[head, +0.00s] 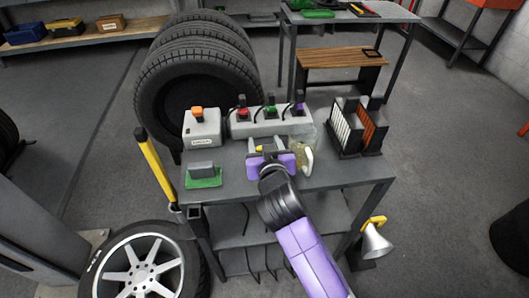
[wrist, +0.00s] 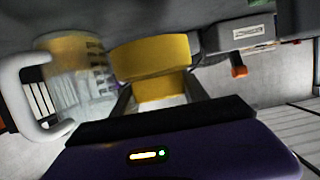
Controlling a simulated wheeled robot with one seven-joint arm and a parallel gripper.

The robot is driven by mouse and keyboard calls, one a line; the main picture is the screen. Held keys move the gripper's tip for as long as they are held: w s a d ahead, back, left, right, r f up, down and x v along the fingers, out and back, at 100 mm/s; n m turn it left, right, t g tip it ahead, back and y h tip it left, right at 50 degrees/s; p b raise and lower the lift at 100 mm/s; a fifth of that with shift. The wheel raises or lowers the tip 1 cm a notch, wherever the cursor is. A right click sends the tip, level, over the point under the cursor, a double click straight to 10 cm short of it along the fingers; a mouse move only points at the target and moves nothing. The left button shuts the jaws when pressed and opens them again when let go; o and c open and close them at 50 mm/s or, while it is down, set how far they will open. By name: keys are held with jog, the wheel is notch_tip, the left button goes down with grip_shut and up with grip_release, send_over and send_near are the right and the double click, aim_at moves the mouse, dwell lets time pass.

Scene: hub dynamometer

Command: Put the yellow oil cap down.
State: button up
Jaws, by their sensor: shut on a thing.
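The yellow oil cap (wrist: 152,57) is between the fingers of my gripper (wrist: 158,92) in the wrist view, a wide yellow piece with a narrower part below it in the picture. In the head view only a little yellow of the cap (head: 259,149) shows at my gripper (head: 269,150); the rest is hidden. My gripper is shut on it over the workbench top (head: 232,186). I cannot tell whether the cap touches the bench. A clear jug (head: 302,156) with a white handle stands just right of my gripper; it also shows in the wrist view (wrist: 75,75).
A grey box with an orange knob (head: 201,127) and a long grey unit with coloured plugs (head: 270,122) stand behind my gripper. A grey block on a green base (head: 203,177) is to the left. A slotted rack (head: 358,128) is at the right. Bare bench lies in front.

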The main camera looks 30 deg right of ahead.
jog(key=shift+f, duration=1.8)
jog(key=shift+f, duration=0.15)
jog(key=o, duration=1.4)
jog(key=shift+s+r, duration=0.15)
jog(key=shift+r, duration=0.1)
jog(key=b+v, duration=0.1)
jog(key=v, duration=1)
jog(key=shift+s+a, duration=0.15)
jog(key=shift+s, duration=0.2)
